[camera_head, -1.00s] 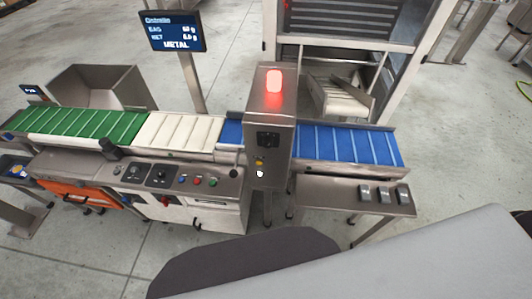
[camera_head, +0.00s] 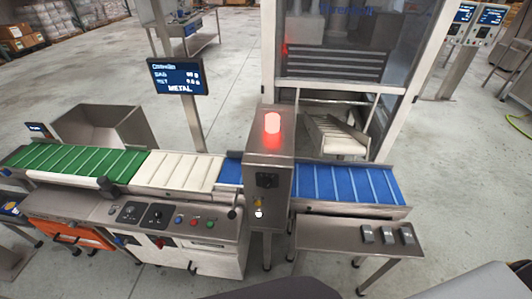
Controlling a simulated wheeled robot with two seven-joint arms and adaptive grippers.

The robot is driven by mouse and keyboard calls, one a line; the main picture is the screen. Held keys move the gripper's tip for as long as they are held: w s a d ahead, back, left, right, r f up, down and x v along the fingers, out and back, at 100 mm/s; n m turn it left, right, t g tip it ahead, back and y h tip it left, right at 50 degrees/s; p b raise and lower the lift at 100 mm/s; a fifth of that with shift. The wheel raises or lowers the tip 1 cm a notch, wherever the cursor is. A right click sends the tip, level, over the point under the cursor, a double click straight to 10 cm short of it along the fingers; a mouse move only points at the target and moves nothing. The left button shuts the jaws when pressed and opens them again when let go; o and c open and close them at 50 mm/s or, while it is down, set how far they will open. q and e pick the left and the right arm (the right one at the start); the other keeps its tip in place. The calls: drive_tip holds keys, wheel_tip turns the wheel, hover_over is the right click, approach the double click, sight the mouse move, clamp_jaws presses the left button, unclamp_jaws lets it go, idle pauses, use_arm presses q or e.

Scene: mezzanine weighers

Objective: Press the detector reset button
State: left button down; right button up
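The metal detector (camera_head: 283,170) is a steel box that stands upright across the conveyor, right of the picture's middle. A red lamp (camera_head: 272,124) glows on it. Its front carries a dark panel (camera_head: 266,181), with a small yellow button (camera_head: 259,203) below and a small white button or light (camera_head: 259,213) under that. I cannot read any label to tell which one is the reset. The screen (camera_head: 178,77) on the post behind reads METAL. Neither gripper is in view.
Green (camera_head: 70,160), white (camera_head: 180,171) and blue (camera_head: 345,184) belts run left and right of the detector. A control console (camera_head: 180,222) with coloured buttons stands front left. A steel shelf (camera_head: 345,236) holding dark blocks is at right. Grey parts of mine fill the bottom edge.

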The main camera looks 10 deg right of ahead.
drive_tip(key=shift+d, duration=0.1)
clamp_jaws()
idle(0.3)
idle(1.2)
